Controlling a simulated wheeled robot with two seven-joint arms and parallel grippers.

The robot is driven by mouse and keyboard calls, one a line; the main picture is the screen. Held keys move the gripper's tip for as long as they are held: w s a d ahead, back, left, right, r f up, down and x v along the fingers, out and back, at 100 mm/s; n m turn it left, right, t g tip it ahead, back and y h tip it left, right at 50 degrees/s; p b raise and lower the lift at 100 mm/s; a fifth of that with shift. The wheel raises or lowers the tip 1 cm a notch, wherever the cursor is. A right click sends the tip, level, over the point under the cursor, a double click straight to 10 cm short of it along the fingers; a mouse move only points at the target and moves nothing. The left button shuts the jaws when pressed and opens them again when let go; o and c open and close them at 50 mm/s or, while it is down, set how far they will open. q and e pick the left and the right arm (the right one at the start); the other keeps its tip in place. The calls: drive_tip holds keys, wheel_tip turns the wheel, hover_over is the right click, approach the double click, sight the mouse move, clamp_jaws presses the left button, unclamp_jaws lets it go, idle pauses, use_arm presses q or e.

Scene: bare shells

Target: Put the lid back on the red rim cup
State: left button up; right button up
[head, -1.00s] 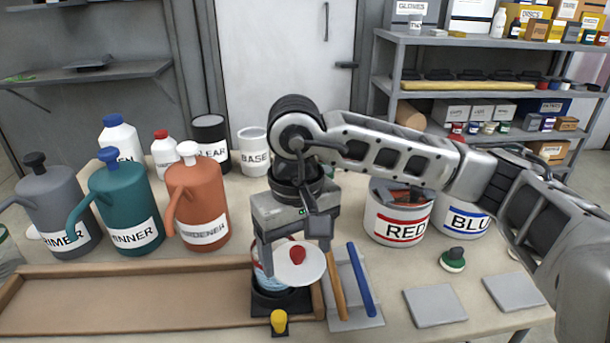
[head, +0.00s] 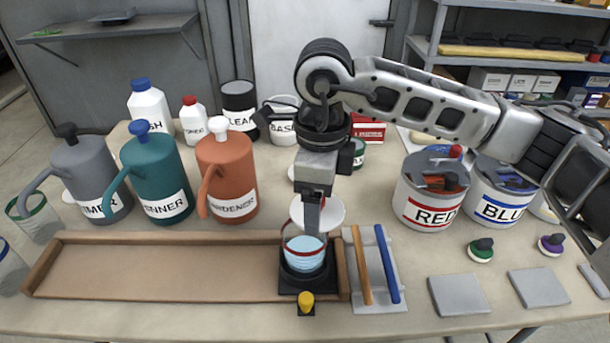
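The red rim cup (head: 305,262) stands upright in a black holder at the right end of the wooden tray. Its top is uncovered and pale blue shows inside. The lid (head: 334,212) is a white disc, seen just above and behind the cup's rim in the picture, apart from a seated position. My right gripper (head: 312,228) points down over the cup, its fingers seen edge-on in front of the lid. They hide the lid's red knob, so I cannot tell whether they are shut on it. My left gripper is not in view.
The long wooden tray (head: 150,296) is empty to the left. A yellow-topped knob (head: 306,299) is in front of the holder. A grey mat (head: 377,302) with an orange and a blue stick lies right. Labelled jugs stand behind the tray; RED (head: 430,213) and BLUE buckets stand back right.

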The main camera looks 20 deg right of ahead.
drive_tip(key=m, duration=0.2)
drive_tip(key=a+r+m, duration=0.1)
drive_tip(key=m, duration=0.1)
drive_tip(key=m+p, duration=0.1)
drive_tip(key=m, duration=0.2)
drive_tip(key=shift+w+a+r, duration=0.2)
drive_tip(key=shift+w, duration=0.15)
drive_tip(key=shift+a+m, duration=0.2)
drive_tip(key=shift+m, duration=1)
drive_tip(key=shift+f+b, duration=0.4)
drive_tip(key=shift+f, duration=0.55)
wheel_tip(320, 180, down, 3)
drive_tip(key=shift+f+b, duration=0.2)
drive_tip(key=shift+b, duration=0.95)
use_arm(q)
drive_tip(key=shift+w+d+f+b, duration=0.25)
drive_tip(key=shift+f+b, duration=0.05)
drive_tip(key=shift+b, duration=0.15)
use_arm(e)
drive_tip(key=shift+f, duration=0.5)
use_arm(q)
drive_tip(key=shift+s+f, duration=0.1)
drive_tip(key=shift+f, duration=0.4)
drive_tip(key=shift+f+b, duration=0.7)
drive_tip(key=shift+b, duration=0.3)
use_arm(e)
drive_tip(key=shift+f, duration=0.15)
